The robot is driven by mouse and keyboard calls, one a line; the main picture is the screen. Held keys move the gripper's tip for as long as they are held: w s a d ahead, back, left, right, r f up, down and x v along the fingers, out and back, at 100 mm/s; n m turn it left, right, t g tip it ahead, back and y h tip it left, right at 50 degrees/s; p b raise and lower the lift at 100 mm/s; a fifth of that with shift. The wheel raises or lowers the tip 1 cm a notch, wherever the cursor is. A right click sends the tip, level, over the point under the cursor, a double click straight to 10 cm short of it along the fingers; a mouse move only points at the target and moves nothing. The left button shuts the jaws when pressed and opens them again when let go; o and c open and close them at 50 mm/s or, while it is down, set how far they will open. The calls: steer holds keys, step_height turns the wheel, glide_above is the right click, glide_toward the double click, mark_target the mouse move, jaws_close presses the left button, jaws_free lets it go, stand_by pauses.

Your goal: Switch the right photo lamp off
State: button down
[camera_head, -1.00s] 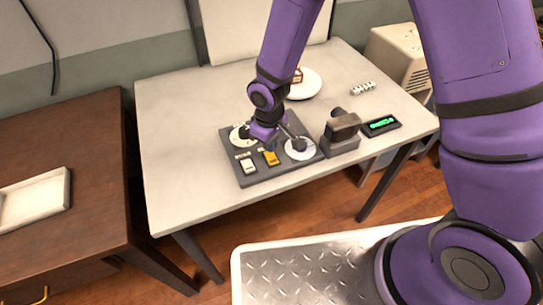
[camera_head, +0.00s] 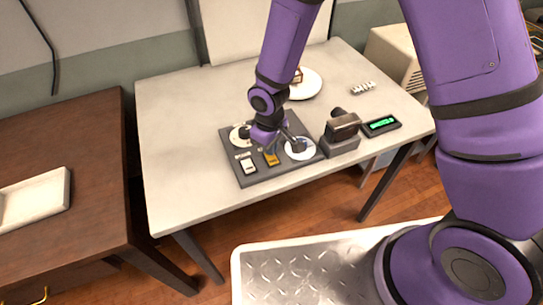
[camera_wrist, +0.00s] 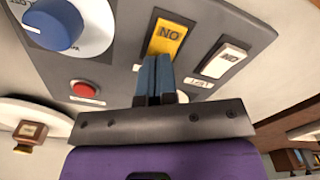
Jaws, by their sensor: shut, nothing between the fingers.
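The grey control panel (camera_head: 285,172) lies on the pale table. It carries a yellow rocker switch (camera_head: 271,159) on the right and a white rocker switch (camera_head: 248,165) on the left. In the wrist view the panel is seen upside down: the yellow switch (camera_wrist: 168,38) reads ON and the white switch (camera_wrist: 228,61) sits to its right. My gripper (camera_wrist: 154,62) is shut and empty, its blue fingertips at the label edge of the yellow switch. I cannot tell whether they touch it. The photo lamps are not recognisable in view.
The panel also has a blue knob (camera_wrist: 54,23) on a white dial and a red button (camera_wrist: 84,89). A dark grey device (camera_head: 342,132) and a green display (camera_head: 381,125) stand right of it. A white plate (camera_head: 304,84) is behind. The table's left part is clear.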

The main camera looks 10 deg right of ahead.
steer(key=shift+f, duration=0.45)
stand_by(0.3)
steer(key=shift+r, duration=3.55)
steer(key=s+d+r+m+t, duration=0.1)
steer(key=d+r+m, duration=0.1)
steer(key=d+r, duration=0.7)
steer(key=s+d+r+m+t, duration=0.15)
steer(key=d+r, duration=0.35)
steer(key=r, duration=0.8)
steer(key=s+d+r+m+t, duration=0.1)
steer(key=s+d+r+m, duration=0.1)
steer(key=s+d+r, duration=0.3)
steer(key=s+d+r+m+t, duration=0.1)
steer(key=s+d+r+m, duration=0.2)
steer(key=s, duration=0.8)
step_height(320, 180, up, 3)
steer(key=d, duration=0.2)
steer(key=shift+d+m+t, duration=0.3)
steer(key=shift+m+t, duration=0.05)
